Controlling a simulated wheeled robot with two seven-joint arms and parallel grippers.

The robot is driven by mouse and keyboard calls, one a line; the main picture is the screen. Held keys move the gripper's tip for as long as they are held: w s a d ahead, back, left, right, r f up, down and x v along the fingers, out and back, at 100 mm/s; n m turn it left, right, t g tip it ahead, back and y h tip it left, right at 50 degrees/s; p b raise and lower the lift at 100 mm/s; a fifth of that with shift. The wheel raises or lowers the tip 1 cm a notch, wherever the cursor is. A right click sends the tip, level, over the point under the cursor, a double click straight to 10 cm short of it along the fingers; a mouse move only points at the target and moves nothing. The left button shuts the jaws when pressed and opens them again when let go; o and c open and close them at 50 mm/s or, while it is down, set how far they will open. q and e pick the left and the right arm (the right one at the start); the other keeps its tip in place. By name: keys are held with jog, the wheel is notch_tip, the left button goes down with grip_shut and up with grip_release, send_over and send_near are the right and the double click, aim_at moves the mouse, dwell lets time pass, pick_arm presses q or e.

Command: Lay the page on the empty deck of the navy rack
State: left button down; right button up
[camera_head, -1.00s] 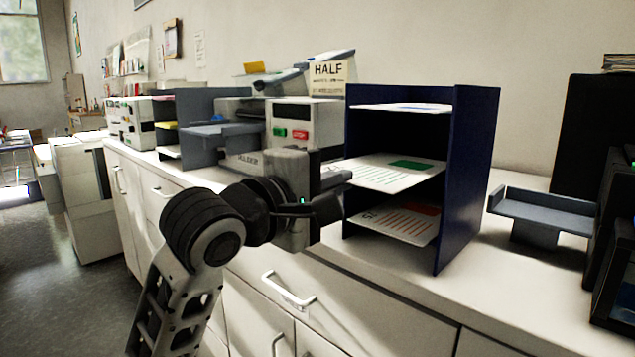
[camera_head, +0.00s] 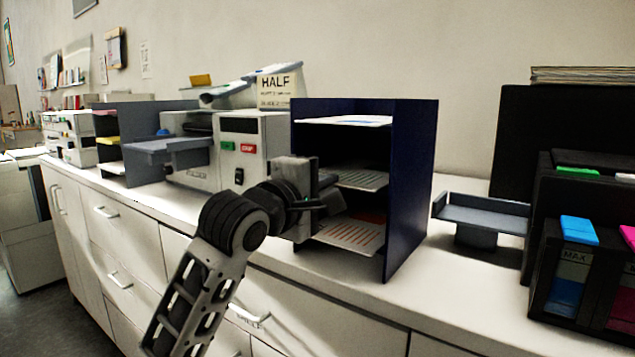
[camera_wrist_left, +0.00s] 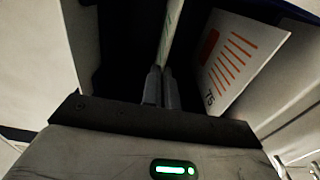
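The navy rack (camera_head: 413,185) stands upright on the white counter with its open side facing me. A page lies on its top level (camera_head: 345,120) and a page with red lines lies on its bottom level (camera_head: 350,236); the bottom one also shows in the left wrist view (camera_wrist_left: 240,58). Between them, at the middle level, is the page (camera_head: 362,180) with printed lines. My left gripper (camera_head: 332,197) is at the rack's open front, its fingers (camera_wrist_left: 161,88) closed on this page's thin edge. I cannot tell whether the page touches the deck. My right gripper is out of view.
A folding machine (camera_head: 240,150) stands left of the rack, with a grey tray in front. A low grey stand (camera_head: 482,215) is to the right. A black holder with coloured ink cartridges (camera_head: 575,260) is at the far right. Counter is clear between rack and stand.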

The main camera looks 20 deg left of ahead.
pick_arm(q)
jog(key=shift+w, duration=0.15)
jog(key=c, duration=1.6)
grip_release()
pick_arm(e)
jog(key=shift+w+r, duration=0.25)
pick_arm(q)
jog(key=b+v, duration=0.2)
jog(key=v, duration=1.4)
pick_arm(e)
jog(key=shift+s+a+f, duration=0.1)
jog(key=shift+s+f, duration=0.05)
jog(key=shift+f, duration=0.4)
pick_arm(q)
jog(key=shift+d, duration=0.15)
